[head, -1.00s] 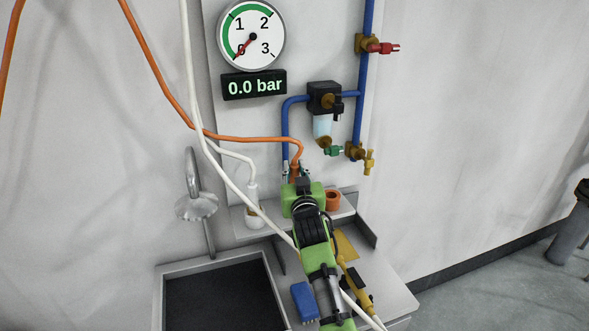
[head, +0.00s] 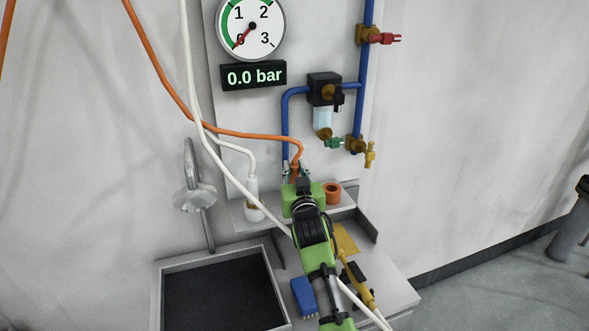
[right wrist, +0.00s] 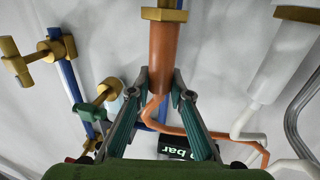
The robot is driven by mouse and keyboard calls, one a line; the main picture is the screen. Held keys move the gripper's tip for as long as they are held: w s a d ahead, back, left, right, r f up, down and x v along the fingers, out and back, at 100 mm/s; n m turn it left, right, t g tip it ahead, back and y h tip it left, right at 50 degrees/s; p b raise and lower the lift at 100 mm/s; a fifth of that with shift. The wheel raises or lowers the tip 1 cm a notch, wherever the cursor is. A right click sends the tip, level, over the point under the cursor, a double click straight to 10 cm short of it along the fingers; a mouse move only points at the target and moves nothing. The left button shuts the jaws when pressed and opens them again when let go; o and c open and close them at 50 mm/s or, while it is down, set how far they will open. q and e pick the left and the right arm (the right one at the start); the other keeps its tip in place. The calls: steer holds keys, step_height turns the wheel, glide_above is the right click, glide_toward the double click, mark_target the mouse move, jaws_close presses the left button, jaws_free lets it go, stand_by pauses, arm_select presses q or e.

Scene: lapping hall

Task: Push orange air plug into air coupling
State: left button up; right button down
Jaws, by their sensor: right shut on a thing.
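My right gripper (right wrist: 161,80) is shut on the orange air plug (right wrist: 163,55), with one finger on each side of its body. The plug's brass end (right wrist: 164,15) points away from the palm. The orange hose trails from the plug's other end. In the head view the gripper (head: 296,172) is over the wall shelf, with the orange plug (head: 295,170) showing just behind its green body. I cannot make out the air coupling; the gripper may hide it. My left gripper is not in view.
An orange cup-like holder (head: 332,193) stands on the shelf right of the gripper. A white plug (head: 252,187) stands to the left. The display (head: 254,76) reads 0.0 bar. Below are a sink (head: 158,292), a blue brush (head: 303,297) and a yellow tool (head: 358,285).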

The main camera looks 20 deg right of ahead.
steer(key=shift+f+b, duration=0.55)
steer(key=shift+f, duration=0.2)
steer(key=c, duration=1.8)
jaws_free()
steer(key=shift+o, duration=0.2)
step_height(320, 180, up, 10)
steer(key=shift+r, duration=0.1)
